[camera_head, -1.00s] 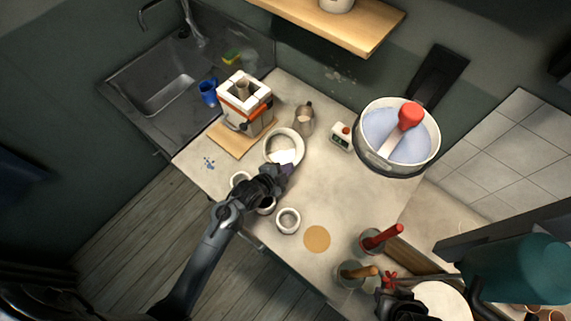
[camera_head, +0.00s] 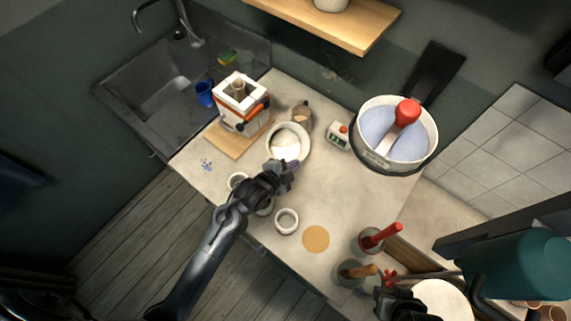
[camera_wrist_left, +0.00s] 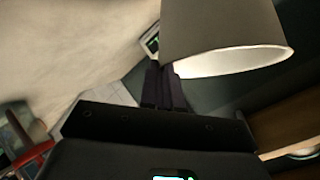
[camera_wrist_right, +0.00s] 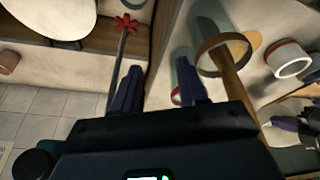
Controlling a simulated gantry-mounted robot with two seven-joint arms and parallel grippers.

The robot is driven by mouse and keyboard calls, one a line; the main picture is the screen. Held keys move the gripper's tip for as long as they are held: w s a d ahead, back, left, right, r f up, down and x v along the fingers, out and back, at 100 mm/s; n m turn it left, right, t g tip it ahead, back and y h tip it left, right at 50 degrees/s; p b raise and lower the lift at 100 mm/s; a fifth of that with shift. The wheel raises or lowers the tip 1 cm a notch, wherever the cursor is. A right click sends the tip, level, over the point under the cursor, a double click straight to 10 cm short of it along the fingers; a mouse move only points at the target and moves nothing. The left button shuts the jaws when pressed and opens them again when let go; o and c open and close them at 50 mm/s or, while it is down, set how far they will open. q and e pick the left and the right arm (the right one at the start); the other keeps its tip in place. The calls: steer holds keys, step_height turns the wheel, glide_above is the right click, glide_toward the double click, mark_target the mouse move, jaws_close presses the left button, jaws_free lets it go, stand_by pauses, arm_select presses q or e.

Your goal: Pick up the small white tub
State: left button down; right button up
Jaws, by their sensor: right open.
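The small white tub (camera_head: 288,136), with pale content or a pale inside at its bottom, is near the middle of the worktop in the head view. My left gripper (camera_head: 291,166) is at its near rim. In the left wrist view the tub (camera_wrist_left: 220,35) fills the top right, and the left fingers (camera_wrist_left: 165,88) are close together on its edge. The tub looks raised off the worktop. My right gripper (camera_wrist_right: 160,82) is open and empty in the right wrist view, far from the tub.
Smaller white pots (camera_head: 286,221) stand along the front edge, partly hidden by my left arm. A metal jug (camera_head: 302,114), a small timer (camera_head: 337,135) and a large bucket (camera_head: 394,140) are behind. Tool holders (camera_head: 367,240) stand near my right gripper.

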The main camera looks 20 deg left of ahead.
arm_select(q)
steer(key=s+d+r, duration=0.1)
steer(key=d+r, duration=0.4)
steer(key=d, duration=0.3)
steer(key=shift+s+d+r, duration=0.15)
steer(key=shift+s+d, duration=0.05)
steer(key=shift+s, duration=0.1)
steer(key=shift+d+r, duration=0.1)
steer(key=shift+d, duration=0.05)
stand_by(3.2)
